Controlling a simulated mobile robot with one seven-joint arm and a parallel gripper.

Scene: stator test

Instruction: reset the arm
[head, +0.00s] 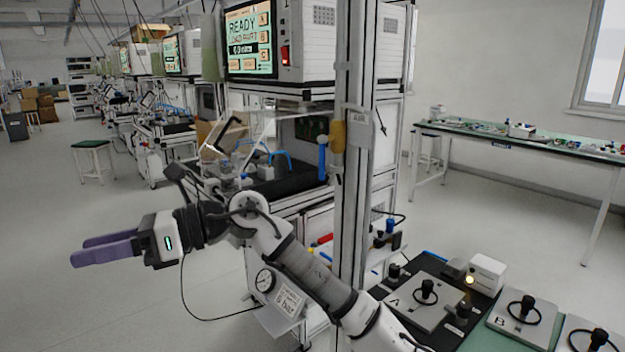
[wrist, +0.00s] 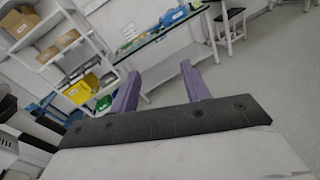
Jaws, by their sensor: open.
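My gripper (head: 104,249) is at the left of the head view, raised over the open floor and pointing left. Its two purple fingers also show in the wrist view (wrist: 160,90), spread apart with nothing between them. My arm (head: 310,270) reaches up and left from the lower right, in front of the test station. The gripper touches nothing that I can see.
The test station's screen (head: 250,40) reads READY. A grey post (head: 352,150) stands close behind my arm. Plates marked A (head: 410,306) and B (head: 515,322) lie at the lower right. A stool (head: 92,146) stands at the left; the floor between is clear.

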